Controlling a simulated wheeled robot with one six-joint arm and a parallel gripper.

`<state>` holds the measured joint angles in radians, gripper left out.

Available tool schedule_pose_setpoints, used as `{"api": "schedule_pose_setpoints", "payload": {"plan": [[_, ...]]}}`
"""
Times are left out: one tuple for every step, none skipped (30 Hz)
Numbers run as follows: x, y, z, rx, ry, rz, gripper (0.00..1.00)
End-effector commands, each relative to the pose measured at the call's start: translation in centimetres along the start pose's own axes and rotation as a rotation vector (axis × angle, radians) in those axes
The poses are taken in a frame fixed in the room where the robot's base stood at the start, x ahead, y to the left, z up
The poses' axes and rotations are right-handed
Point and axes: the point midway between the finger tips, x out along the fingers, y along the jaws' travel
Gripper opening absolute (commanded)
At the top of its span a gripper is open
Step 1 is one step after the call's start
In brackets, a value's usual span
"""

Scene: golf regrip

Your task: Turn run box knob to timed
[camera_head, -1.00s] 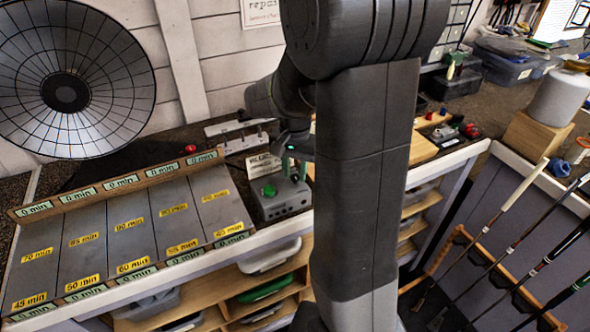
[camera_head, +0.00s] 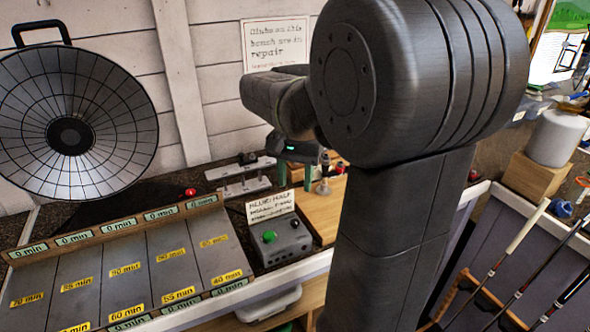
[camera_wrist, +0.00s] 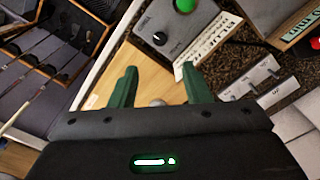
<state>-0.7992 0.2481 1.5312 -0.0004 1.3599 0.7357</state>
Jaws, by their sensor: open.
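The run box (camera_head: 276,253) is a small grey box on the bench, right of the sloped panel. It has a green button (camera_head: 269,237) and a black knob (camera_head: 294,223) on top, with a lettered card standing behind. In the wrist view the run box (camera_wrist: 178,42) is at the top, with its black knob (camera_wrist: 160,38) and the green button (camera_wrist: 185,5); I cannot read the knob's setting. My gripper (camera_head: 295,177) is open and empty, behind the box in the head view. In the wrist view its green fingers (camera_wrist: 159,80) point toward the box, apart from the knob.
A wooden board (camera_head: 325,205) lies right of the run box. A metal stand (camera_head: 240,180) and a red button (camera_head: 190,192) are behind it. The sloped panel (camera_head: 150,262) with minute labels fills the left. Golf clubs (camera_head: 515,255) stand at the right.

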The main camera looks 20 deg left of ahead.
Motion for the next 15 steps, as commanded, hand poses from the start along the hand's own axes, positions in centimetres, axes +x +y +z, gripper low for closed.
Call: {"api": "schedule_pose_setpoints", "payload": {"plan": [[-0.8,-0.1,-0.1,0.0,0.002,-0.002,0.43],[-1.2,-0.1,-0.1,0.0,0.002,-0.002,0.43],[-1.6,0.0,0.0,0.0,0.001,-0.001,0.43],[-1.8,0.0,0.0,0.0,0.001,-0.001,0.43],[-2.0,0.0,0.0,0.0,0.001,-0.001,0.43],[-2.2,0.0,0.0,0.0,0.001,-0.001,0.43],[-2.3,0.0,0.0,0.0,0.0,0.0,0.43],[-2.4,0.0,0.0,0.0,0.0,0.0,0.43],[-2.5,0.0,0.0,0.0,0.0,0.0,0.43],[-2.5,0.0,0.0,0.0,0.0,0.0,0.43],[-2.5,0.0,0.0,0.0,0.0,0.0,0.43],[-2.5,0.0,0.0,0.0,0.0,0.0,0.43],[-2.5,0.0,0.0,0.0,0.0,0.0,0.43],[-2.5,0.0,0.0,0.0,0.0,0.0,0.43],[-2.5,0.0,0.0,0.0,0.0,0.0,0.43]]}}
